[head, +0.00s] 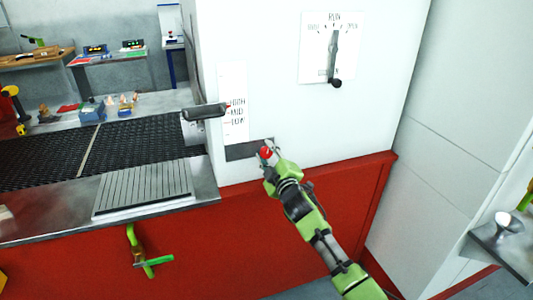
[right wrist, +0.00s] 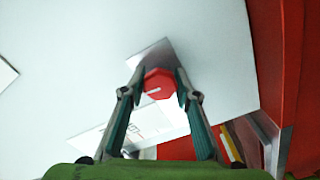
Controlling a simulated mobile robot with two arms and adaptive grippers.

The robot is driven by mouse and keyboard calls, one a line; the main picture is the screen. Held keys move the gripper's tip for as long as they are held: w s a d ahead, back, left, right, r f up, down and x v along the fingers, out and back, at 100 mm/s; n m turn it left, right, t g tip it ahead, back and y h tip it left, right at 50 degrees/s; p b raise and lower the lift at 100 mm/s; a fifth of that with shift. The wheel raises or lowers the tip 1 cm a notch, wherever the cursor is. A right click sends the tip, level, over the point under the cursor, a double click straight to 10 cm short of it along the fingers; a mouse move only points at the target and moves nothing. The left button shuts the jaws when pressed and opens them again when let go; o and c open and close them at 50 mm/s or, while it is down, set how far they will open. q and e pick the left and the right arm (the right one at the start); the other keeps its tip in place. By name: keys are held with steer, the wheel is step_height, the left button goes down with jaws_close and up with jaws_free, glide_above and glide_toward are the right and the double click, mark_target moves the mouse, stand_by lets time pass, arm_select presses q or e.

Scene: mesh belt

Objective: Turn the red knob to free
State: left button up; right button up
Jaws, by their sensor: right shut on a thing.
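The red knob (head: 266,152) sits on a dark plate (head: 240,151) low on the white machine housing. In the right wrist view the knob (right wrist: 159,84) is a red octagon with a short white mark on its face. My right gripper (head: 268,156) reaches it from below right. In the right wrist view the fingers of my right gripper (right wrist: 160,88) stand on both sides of the knob and are shut on it. The lettering near the knob is not readable here, and part of the plate is hidden by my gripper. My left gripper is not in view.
A RUN dial panel (head: 318,62) with a black-ended lever is above right. A dark handle (head: 206,111) sits beside a HIGH/MID/LOW scale (head: 234,125). The black mesh belt (head: 125,140) lies left, with a ribbed metal plate (head: 145,188) in front. A green-handled valve (head: 150,262) hangs below.

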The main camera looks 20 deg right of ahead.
steer(key=shift+n, duration=0.6)
steer(key=o, duration=1.2)
steer(key=shift+c, duration=0.2)
steer(key=shift+s, duration=0.1)
steer(key=s, duration=1.2)
steer(key=shift+d, duration=0.15)
steer(key=shift+w+f, duration=0.1)
